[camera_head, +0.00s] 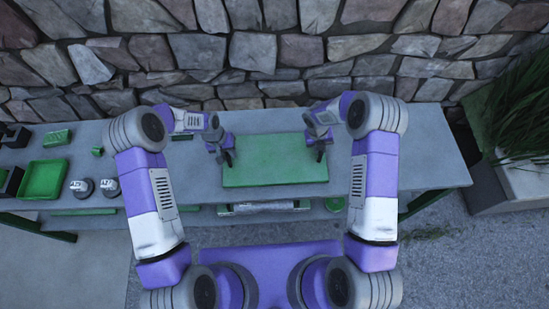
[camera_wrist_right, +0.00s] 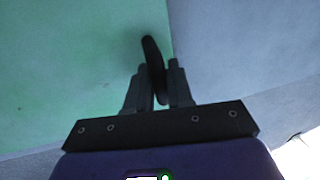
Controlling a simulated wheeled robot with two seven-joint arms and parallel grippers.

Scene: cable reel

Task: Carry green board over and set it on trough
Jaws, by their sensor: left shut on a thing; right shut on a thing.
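The green board (camera_head: 275,165) is a flat rectangle over the grey table, between my two grippers. My left gripper (camera_head: 226,159) is shut at the board's left edge. My right gripper (camera_head: 320,154) is shut at its right edge. In the right wrist view, the right gripper's fingers (camera_wrist_right: 158,85) close on a dark upright handle at the edge of the board (camera_wrist_right: 70,70). I cannot tell whether the board rests on the table or hangs just above it. I cannot make out for sure which thing is the trough.
A green tray (camera_head: 44,179) and two small round metal parts (camera_head: 80,187) stand on the table's left side. A green block (camera_head: 57,138) lies behind. A long pale object (camera_head: 265,207) sits below the front edge. The table's right end (camera_head: 425,165) is clear. A stone wall rises behind.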

